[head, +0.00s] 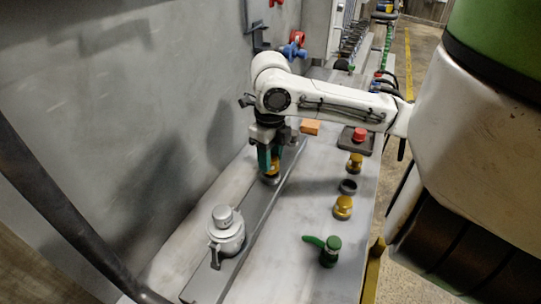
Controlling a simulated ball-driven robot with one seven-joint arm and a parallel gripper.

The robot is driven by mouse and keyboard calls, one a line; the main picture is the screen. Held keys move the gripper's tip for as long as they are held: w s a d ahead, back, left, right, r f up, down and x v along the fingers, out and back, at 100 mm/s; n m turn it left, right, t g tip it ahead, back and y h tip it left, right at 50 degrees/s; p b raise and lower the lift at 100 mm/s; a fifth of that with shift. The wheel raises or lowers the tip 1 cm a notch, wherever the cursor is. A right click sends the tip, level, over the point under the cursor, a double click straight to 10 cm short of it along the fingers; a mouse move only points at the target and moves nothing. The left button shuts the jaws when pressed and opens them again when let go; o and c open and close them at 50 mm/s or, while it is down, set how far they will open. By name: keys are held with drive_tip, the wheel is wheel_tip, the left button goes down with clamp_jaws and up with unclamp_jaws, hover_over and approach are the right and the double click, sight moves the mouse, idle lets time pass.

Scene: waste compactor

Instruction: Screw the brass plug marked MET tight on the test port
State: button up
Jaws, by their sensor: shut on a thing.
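My gripper (268,164) points straight down and is shut on a brass-coloured plug (274,167), which shows partly between the teal fingers. The plug is upright over a short grey round fitting (271,180) on the dark rail, which looks like the test port. I cannot tell whether the plug is seated in it or just above it. No marking on the plug can be read. Two other brass plugs stand on the bench to the right, one farther back (355,164) and one nearer (343,208). Their markings are too small to read.
A dark ring (347,187) lies between the two loose plugs. A green-handled valve (329,250) stands at the front, and a grey capped housing (226,232) is at front left. An orange block (310,127) and a red button (359,135) are behind. The wall is close on the left.

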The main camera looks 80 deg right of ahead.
drive_tip(key=shift+f+b, duration=0.8)
drive_tip(key=shift+b, duration=0.05)
idle(1.5)
drive_tip(key=shift+r, duration=0.1)
drive_tip(key=o, duration=0.5)
drive_tip(key=shift+c, duration=0.2)
drive_tip(key=c, duration=0.5)
drive_tip(key=m+p, duration=0.1)
drive_tip(key=m, duration=0.4)
drive_tip(key=shift+m, duration=0.3)
drive_tip(key=m+p, duration=0.1)
drive_tip(key=m, duration=0.2)
drive_tip(key=shift+m, duration=0.9)
